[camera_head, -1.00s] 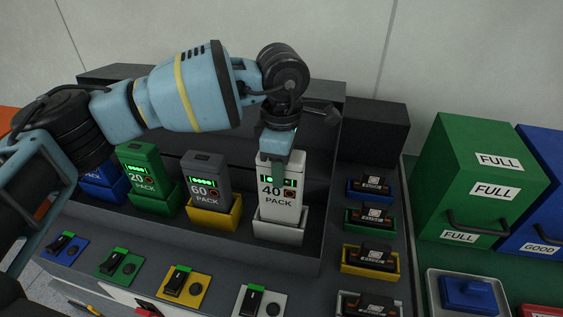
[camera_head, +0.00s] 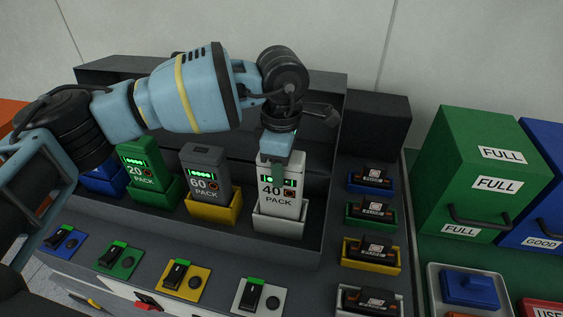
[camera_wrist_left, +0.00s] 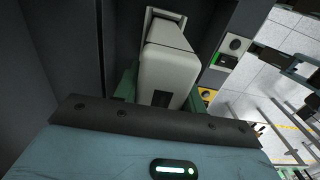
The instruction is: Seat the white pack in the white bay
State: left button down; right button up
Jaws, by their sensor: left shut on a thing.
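The white pack (camera_head: 281,208), marked 40, stands upright in the head view with its lower end inside the white bay (camera_head: 279,227). The bay's front wall hides the pack's bottom, so I cannot tell whether it rests fully on the floor of the bay. My left gripper (camera_head: 278,167) comes down from above and is shut on the upper part of the white pack. In the left wrist view the white pack (camera_wrist_left: 171,62) shows between the green finger pads. My right gripper is not in view.
A grey 60 pack (camera_head: 205,180) in a yellow bay (camera_head: 212,211) and a green 20 pack (camera_head: 140,164) stand to the left. Switches line the front, including one on a white plate (camera_head: 249,304). Small modules stand in a column at right, beside a green bin (camera_head: 466,180).

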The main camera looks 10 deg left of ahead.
pick_arm(q)
jog(key=shift+f, duration=0.65)
jog(key=shift+f+b, duration=0.3)
jog(key=shift+f, duration=0.05)
jog(key=c, duration=0.7)
grip_release()
jog(key=shift+c, duration=0.2)
jog(key=shift+f, duration=0.1)
notch_tip(320, 180, up, 7)
jog(key=shift+f, duration=0.1)
jog(key=shift+r, duration=0.6)
